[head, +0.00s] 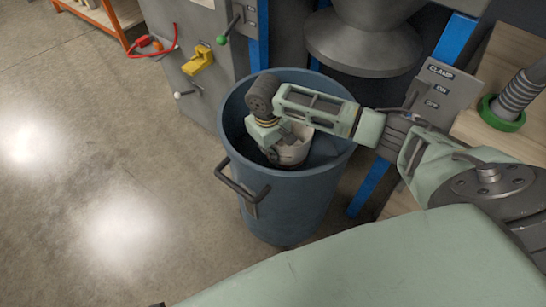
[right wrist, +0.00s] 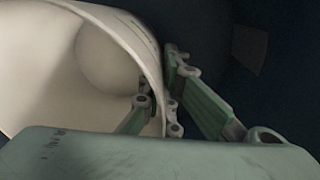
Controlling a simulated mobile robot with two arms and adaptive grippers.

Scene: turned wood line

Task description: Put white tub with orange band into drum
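The white tub (head: 298,150) is inside the blue-grey drum (head: 305,205), below the rim and partly hidden by my right arm. Its orange band cannot be made out clearly. My right gripper (head: 281,143) reaches down into the drum at the tub. In the right wrist view, the tub's open mouth (right wrist: 60,62) fills the left side. The right gripper (right wrist: 158,112) has one finger inside the tub and one outside, closed on its wall. Whether the tub touches the drum's bottom cannot be told. My left gripper is not in view.
A grey machine with a yellow handle (head: 198,60) stands behind the drum at left. A grey cone-shaped hopper (head: 363,45) hangs close behind the drum. A clamp control panel (head: 437,92) is at right. The floor at left is clear.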

